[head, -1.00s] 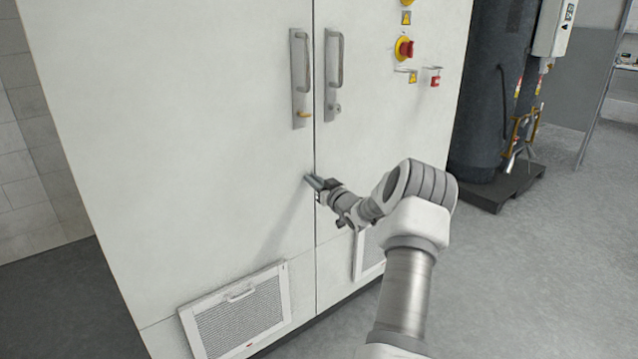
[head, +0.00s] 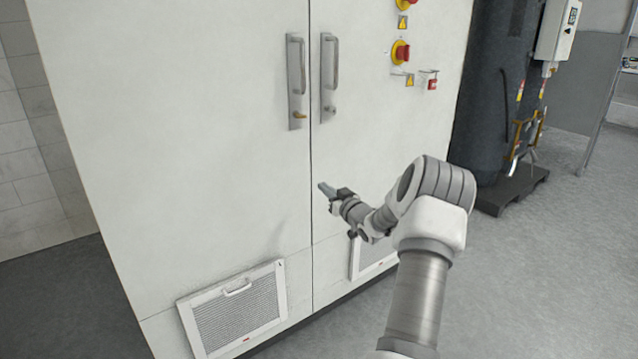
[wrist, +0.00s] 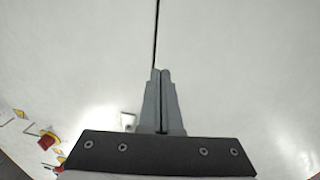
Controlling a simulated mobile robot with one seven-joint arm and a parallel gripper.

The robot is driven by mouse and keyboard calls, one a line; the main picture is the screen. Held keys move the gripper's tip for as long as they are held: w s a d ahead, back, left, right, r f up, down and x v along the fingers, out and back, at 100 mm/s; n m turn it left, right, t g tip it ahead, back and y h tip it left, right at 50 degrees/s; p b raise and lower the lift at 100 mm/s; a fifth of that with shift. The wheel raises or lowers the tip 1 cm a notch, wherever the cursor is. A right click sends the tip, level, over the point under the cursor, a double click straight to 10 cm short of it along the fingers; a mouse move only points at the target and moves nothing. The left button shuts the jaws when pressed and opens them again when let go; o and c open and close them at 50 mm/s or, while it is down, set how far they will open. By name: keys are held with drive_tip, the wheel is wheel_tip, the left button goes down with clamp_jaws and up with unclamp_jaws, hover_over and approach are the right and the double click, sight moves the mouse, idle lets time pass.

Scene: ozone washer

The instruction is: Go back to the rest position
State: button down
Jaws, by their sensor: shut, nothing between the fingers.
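My gripper (head: 324,187) is shut and empty in front of the white double-door cabinet (head: 200,130), below its two door handles and just right of the seam between the doors. In the wrist view my gripper's fingers (wrist: 161,72) are pressed together, with the dark door seam running up from near their tips. The cabinet doors look closed. The left handle (head: 296,80) and the right handle (head: 329,78) hang free, with nothing on them. I cannot tell the exact gap between the fingertips and the door.
Red-and-yellow switches (head: 401,52) sit on the right door. Vent grilles (head: 238,308) are low on the doors. A dark tank (head: 490,90) stands on a black pallet (head: 512,190) at the right. The grey floor (head: 550,280) at the lower right is clear.

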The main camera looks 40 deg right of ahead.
drive_tip(key=s+p, duration=0.1)
drive_tip(key=s, duration=0.5)
drive_tip(key=shift+s+a, duration=0.2)
drive_tip(key=shift+a, duration=0.1)
